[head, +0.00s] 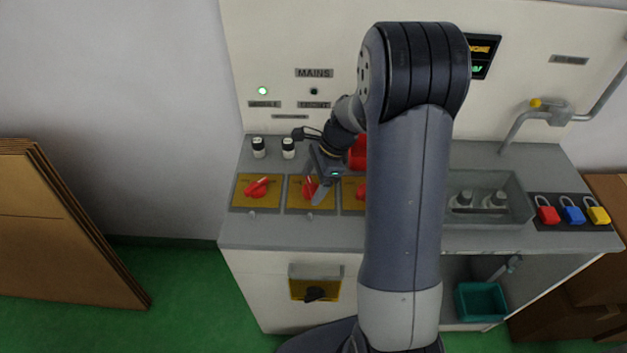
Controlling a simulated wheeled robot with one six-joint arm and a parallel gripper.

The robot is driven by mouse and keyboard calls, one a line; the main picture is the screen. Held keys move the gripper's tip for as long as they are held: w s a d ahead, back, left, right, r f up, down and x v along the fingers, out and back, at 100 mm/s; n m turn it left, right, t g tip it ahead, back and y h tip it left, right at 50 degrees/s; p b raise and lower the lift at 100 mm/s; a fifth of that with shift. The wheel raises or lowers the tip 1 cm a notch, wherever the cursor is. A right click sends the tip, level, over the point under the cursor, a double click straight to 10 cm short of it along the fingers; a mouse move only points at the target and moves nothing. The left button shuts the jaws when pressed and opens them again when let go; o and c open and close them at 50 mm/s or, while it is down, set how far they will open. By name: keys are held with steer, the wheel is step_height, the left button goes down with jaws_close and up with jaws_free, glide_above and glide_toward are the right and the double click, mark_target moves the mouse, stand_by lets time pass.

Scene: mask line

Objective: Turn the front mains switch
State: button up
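A black rotary switch (315,294) sits on a yellow plate on the front face of the cabinet, below the worktop. Red rotary switches on yellow plates line the worktop: a left one (257,188), a middle one (309,187) and a right one (361,191) partly hidden by my arm. My gripper (318,194) points down at the middle red switch, its fingers at or right beside the handle. I cannot tell whether they touch it or how far they are open. Under the MAINS sign (314,73), the left lamp (263,91) glows green and the right lamp (314,91) is dark.
Two small black-and-white knobs (288,148) stand behind the switches. At right are a grey tray (520,208), coloured padlocks (572,215) and a pipe with a yellow knob (535,103). A teal bin (481,301) sits below. Cardboard (60,225) leans at left; green floor between is clear.

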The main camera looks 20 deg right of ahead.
steer(key=c, duration=0.7)
steer(key=shift+w+n+g+p, duration=0.1)
steer(key=shift+n+g+p, duration=0.35)
steer(key=shift+n, duration=0.95)
steer(key=shift+w+n+g+p, duration=0.1)
steer(key=shift+n+g+p, duration=0.35)
steer(key=shift+n, duration=0.95)
steer(key=o, duration=1)
steer(key=shift+h, duration=0.3)
steer(key=b+v, duration=0.1)
steer(key=v, duration=0.9)
steer(key=shift+w+d+r, duration=0.2)
steer(key=shift+r, duration=0.15)
